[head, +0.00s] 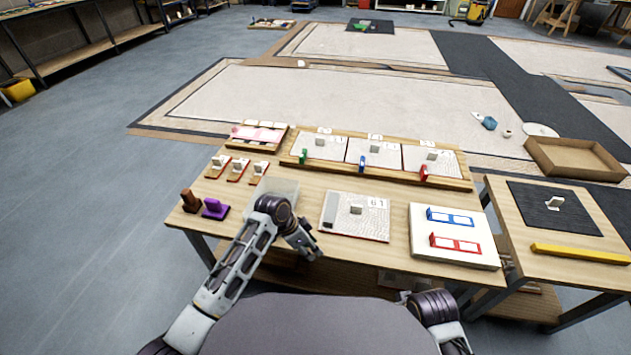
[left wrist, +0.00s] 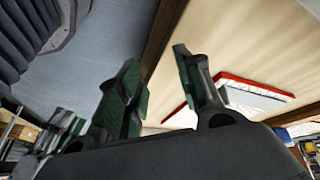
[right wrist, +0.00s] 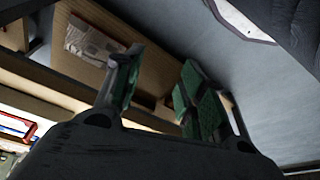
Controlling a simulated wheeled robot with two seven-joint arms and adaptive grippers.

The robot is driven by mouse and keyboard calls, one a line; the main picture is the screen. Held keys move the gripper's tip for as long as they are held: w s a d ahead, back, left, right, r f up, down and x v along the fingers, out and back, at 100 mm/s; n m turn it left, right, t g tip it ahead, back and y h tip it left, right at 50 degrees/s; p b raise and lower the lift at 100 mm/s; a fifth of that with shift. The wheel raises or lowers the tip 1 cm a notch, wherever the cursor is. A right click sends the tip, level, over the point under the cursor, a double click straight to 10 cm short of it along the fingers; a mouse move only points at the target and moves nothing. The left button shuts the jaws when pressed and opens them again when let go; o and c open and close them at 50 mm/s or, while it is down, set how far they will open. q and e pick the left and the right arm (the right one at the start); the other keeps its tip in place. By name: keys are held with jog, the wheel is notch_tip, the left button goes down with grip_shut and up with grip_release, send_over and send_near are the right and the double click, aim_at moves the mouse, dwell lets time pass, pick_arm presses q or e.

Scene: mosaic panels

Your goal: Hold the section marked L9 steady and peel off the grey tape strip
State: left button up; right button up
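My right gripper is hidden in the head view. In the right wrist view (right wrist: 160,90) its fingers are apart with nothing between them, near a low wooden shelf.
A rack (head: 460,184) with several sections stands behind. A white board (head: 425,249) with blue and red frames lies to the right. Purple (head: 215,209) and brown (head: 191,201) tools stand left. A side table (head: 520,221) holds a dark mat and yellow bar (head: 580,254).

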pick_arm(q)
jog(key=w+d+r+m, duration=0.1)
jog(key=w, duration=0.2)
jog(key=w+r+m, duration=0.2)
jog(key=w, duration=0.1)
jog(key=w+d+r+m+g, duration=0.1)
jog(key=w, duration=0.2)
jog(key=shift+w+d+r, duration=0.1)
jog(key=shift+d+r, duration=0.1)
jog(key=shift+d, duration=0.15)
jog(key=w+a+r+m, duration=0.1)
jog(key=w+r+m, duration=0.2)
jog(key=w+r, duration=0.5)
jog(key=shift+w+a+g+h, duration=0.2)
jog(key=shift+a+g+h, duration=0.15)
jog(key=shift+g+h, duration=0.05)
pick_arm(e)
jog(key=shift+g+y, duration=0.3)
jog(key=f, duration=0.1)
jog(key=s+a+f, duration=0.1)
jog(key=f, duration=0.1)
jog(key=a+f, duration=0.1)
jog(key=shift+s+a+f, duration=0.2)
jog(key=shift+f, duration=0.2)
